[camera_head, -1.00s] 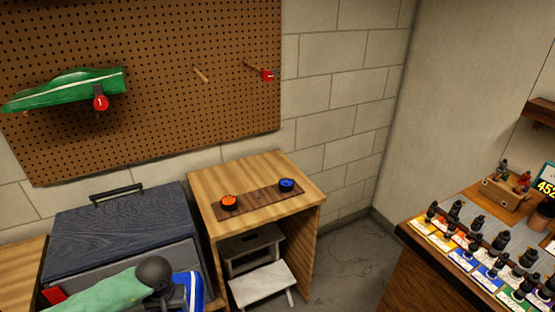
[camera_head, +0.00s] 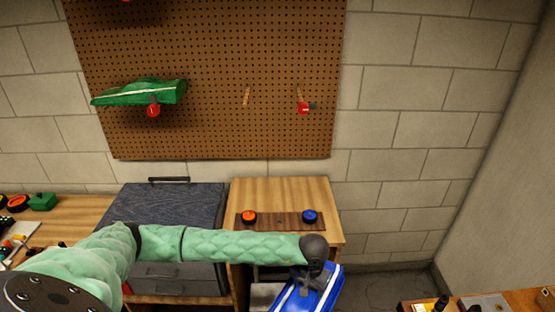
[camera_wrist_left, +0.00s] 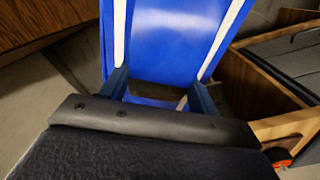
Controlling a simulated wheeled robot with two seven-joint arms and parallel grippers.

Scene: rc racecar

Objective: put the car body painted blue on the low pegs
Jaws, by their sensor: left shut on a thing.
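The blue car body (camera_head: 322,291) with white stripes hangs below my left wrist, in front of the wooden stand in the head view. My left gripper (camera_wrist_left: 160,90) is shut on it; in the wrist view the blue body (camera_wrist_left: 170,45) lies between the two fingers. In the head view the fingers are mostly hidden by the wrist. Two bare pegs, a left peg (camera_head: 246,97) and a right peg (camera_head: 300,92), stick out of the pegboard (camera_head: 215,45), well above the held body. A red tag (camera_head: 304,108) is at the right peg. My right gripper is out of view.
A green car body (camera_head: 140,92) hangs on the pegboard at left, with a red tag (camera_head: 153,110). The wooden stand (camera_head: 285,188) carries an orange disc (camera_head: 249,217) and a blue disc (camera_head: 310,216). A dark toolbox (camera_head: 170,208) stands left of it. Space before the bare pegs is clear.

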